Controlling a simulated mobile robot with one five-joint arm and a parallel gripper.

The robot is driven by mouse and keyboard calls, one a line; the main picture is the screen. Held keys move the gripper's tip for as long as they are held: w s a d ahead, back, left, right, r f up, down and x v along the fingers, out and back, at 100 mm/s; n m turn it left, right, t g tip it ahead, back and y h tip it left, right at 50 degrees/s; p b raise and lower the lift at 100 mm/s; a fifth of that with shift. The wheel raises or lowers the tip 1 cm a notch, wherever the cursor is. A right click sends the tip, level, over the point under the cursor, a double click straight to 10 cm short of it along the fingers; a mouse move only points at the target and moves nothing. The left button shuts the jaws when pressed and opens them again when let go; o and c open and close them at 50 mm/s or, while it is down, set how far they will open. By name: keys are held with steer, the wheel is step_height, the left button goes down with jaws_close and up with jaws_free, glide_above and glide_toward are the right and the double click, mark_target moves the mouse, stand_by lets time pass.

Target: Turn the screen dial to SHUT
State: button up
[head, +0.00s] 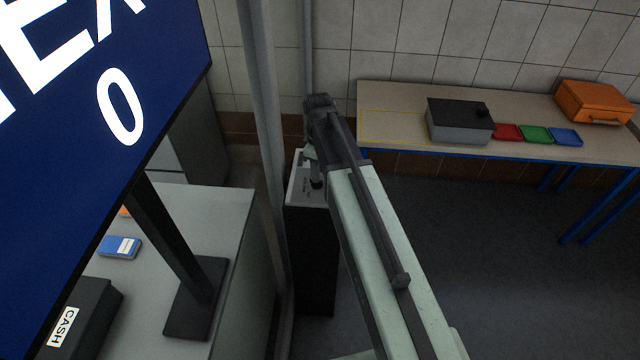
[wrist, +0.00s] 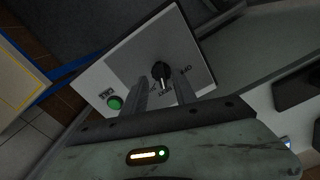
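The screen dial (wrist: 161,70) is a round black knob on the grey sloped panel (wrist: 135,50) in the wrist view. A pale pointer on it points toward the bottom of the picture. Small lettering surrounds the dial, too small and tilted for me to read surely. My gripper (wrist: 160,83) is open, with one finger to each side just below the knob in the picture. I cannot tell whether either finger touches it. In the head view my gripper (head: 313,178) hangs over the panel top (head: 298,192) of a dark pedestal, and hides the dial.
A green button (wrist: 115,102) is on the same panel. A grey post (head: 266,110) stands left of the pedestal. A large blue screen (head: 70,150) and a counter (head: 215,205) are at left. A workbench (head: 390,97) with a grey box (head: 460,125) stands at the back right.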

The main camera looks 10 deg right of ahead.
step_height(320, 180, down, 4)
steer(key=shift+r+b, duration=0.15)
steer(key=shift+b, duration=1.05)
steer(key=shift+s+r, duration=0.1)
steer(key=shift+r, duration=0.05)
jaws_close()
steer(key=m, duration=0.3)
steer(key=shift+s+a+m, duration=0.1)
steer(key=shift+m, duration=0.2)
steer(key=shift+a+m, duration=0.15)
steer(key=shift+m, duration=2.15)
